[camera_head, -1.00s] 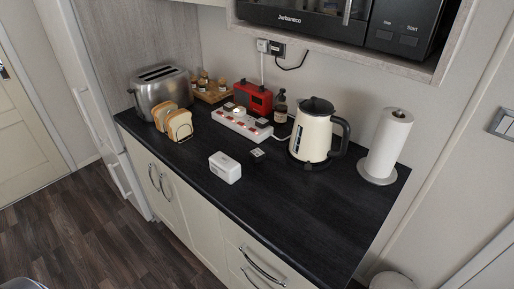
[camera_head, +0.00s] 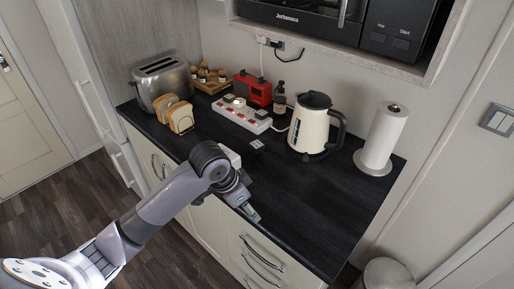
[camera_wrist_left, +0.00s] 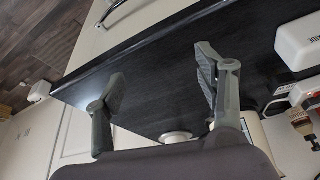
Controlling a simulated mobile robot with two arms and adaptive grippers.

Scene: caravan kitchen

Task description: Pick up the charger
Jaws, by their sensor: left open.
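No item is clearly marked as the charger. A small dark block with a light top (camera_head: 257,144) lies on the counter in front of the power strip. Plugs sit in the white power strip (camera_head: 228,112). A white box (camera_head: 231,155) on the counter is mostly hidden by my left arm in the head view; it also shows at the upper right of the left wrist view (camera_wrist_left: 299,42). My left gripper (camera_head: 250,213) is at the counter's front edge, right of the white box. Its fingers are spread and empty in the left wrist view (camera_wrist_left: 160,78). My right gripper is not seen.
The black counter (camera_head: 318,212) is clear at front right. The kettle (camera_head: 311,126) and paper towel roll (camera_head: 384,135) stand behind. A toaster (camera_head: 162,83), bread slices (camera_head: 180,117) and red radio (camera_head: 252,89) are at left and back. The microwave (camera_head: 300,14) hangs above.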

